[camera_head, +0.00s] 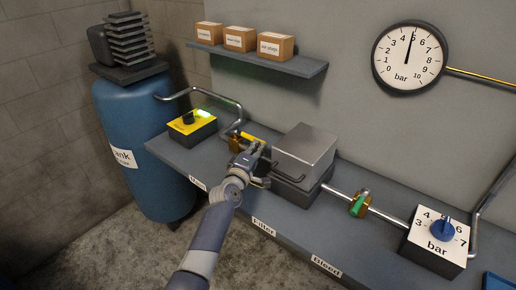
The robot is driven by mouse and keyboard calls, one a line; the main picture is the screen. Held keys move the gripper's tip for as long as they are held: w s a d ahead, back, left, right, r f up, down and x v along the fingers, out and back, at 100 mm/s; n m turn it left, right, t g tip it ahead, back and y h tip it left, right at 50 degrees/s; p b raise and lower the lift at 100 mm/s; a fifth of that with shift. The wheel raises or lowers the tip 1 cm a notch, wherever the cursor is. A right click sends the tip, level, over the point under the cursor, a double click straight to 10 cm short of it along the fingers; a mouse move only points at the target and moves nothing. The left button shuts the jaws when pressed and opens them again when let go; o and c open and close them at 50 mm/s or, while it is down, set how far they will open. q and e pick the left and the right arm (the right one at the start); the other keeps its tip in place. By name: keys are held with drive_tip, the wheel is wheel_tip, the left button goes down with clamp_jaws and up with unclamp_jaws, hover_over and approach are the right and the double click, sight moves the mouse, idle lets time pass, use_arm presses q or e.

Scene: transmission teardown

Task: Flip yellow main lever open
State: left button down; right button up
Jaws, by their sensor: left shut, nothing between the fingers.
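The yellow main lever (250,137) is on a pipe valve on the grey bench, between the yellow-topped box and the metal filter box. It is partly hidden by my left gripper, so I cannot tell its exact angle. A brass valve body (235,142) shows just left of the gripper. My left gripper (257,149) is shut with nothing between its fingers. It is right at the lever in the picture; I cannot tell whether it touches. My right gripper is not in view.
A metal filter box (305,150) with a handle stands close right of the gripper. A yellow-topped box (190,122) with a green light sits left. A green-levered valve (359,204) and a blue knob (443,230) lie right. The gauge (409,58) reads about 5 bar.

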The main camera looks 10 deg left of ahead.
use_arm(q)
drive_tip(key=shift+r, duration=0.1)
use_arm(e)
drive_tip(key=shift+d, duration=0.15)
use_arm(q)
drive_tip(key=shift+s, duration=0.55)
drive_tip(key=s+a, duration=0.2)
drive_tip(key=s, duration=0.8)
drive_tip(key=shift+s+r, duration=0.2)
drive_tip(key=shift+s, duration=0.15)
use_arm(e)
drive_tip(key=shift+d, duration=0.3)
use_arm(q)
drive_tip(key=shift+a, duration=0.1)
